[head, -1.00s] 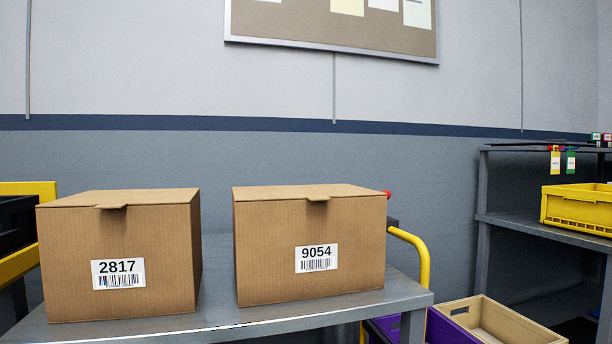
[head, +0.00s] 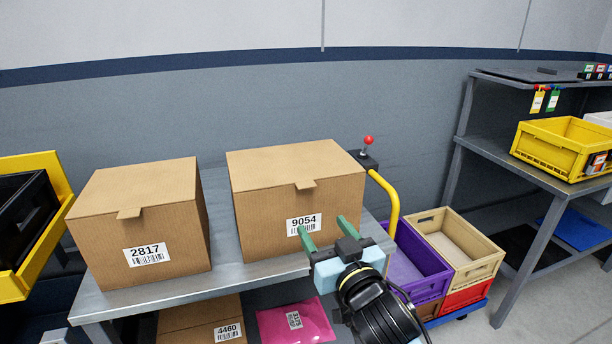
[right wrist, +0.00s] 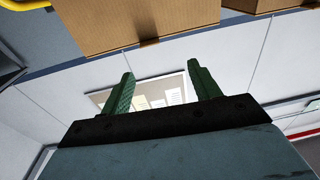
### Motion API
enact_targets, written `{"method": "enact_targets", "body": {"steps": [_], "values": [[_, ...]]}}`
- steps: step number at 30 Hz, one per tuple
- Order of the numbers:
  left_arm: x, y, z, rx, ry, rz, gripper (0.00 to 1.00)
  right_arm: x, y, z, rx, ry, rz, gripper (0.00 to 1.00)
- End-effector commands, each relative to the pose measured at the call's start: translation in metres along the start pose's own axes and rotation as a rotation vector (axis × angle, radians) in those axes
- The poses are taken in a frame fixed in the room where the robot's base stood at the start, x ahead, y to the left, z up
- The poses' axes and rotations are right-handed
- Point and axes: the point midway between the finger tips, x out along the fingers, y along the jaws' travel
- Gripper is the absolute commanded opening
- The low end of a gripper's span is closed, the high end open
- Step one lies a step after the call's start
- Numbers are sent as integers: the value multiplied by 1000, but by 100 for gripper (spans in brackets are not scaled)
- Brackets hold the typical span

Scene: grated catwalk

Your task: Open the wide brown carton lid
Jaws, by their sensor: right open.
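Two closed brown cartons stand side by side on the grey metal bench. The left carton (head: 140,235) has label 2817, the right carton (head: 295,195) label 9054. In the right wrist view, upside down, the open fingers (right wrist: 160,72) show below a carton front (right wrist: 125,20). My left gripper is out of view.
The bench (head: 225,282) has a lower shelf with a carton labelled 4460 (head: 200,322) and a pink package (head: 290,325). A yellow rail (head: 390,195) and red knob (head: 369,140) stand right of the cartons. Purple (head: 420,270) and tan crates sit beyond. A narrow gap separates the cartons.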

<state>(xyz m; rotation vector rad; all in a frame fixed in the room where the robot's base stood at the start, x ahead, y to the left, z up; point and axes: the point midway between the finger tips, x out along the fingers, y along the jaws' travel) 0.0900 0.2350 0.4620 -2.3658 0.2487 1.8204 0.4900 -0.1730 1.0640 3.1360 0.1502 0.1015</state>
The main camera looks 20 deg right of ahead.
Motion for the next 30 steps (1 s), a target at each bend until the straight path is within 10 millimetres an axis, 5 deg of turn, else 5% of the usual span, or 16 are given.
{"method": "enact_targets", "body": {"steps": [3,7,30], "values": [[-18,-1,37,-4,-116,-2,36,5,9,-11,1,-44,41,62],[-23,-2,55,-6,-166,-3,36,10,14,-10,0,-65,62,62],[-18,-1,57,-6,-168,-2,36,130,21,-2,0,-64,62,62]]}}
